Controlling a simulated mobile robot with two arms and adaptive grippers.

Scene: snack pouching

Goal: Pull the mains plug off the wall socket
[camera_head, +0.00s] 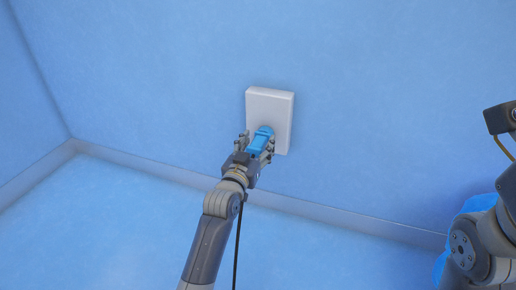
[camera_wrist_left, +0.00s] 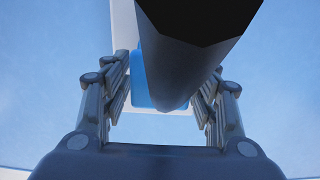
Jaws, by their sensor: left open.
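The white wall socket (camera_head: 270,104) is a pale block on the blue wall, near the middle of the head view. The blue mains plug (camera_head: 262,138) sits at its lower part and appears to be in it. My left gripper (camera_head: 256,141) is open, with its fingers on either side of the plug. In the left wrist view, the left gripper (camera_wrist_left: 166,82) has a gap between its fingers, and the blue plug (camera_wrist_left: 143,85) shows between them. A thick dark cylinder, apparently the cord, hides much of the plug. The right gripper is not in view.
A black cord (camera_head: 238,242) hangs down beside my left forearm. The blue wall around the socket is bare. A pale skirting strip (camera_head: 310,212) runs along the foot of the wall. The visible floor (camera_head: 110,230) is clear. My right arm is at the right edge.

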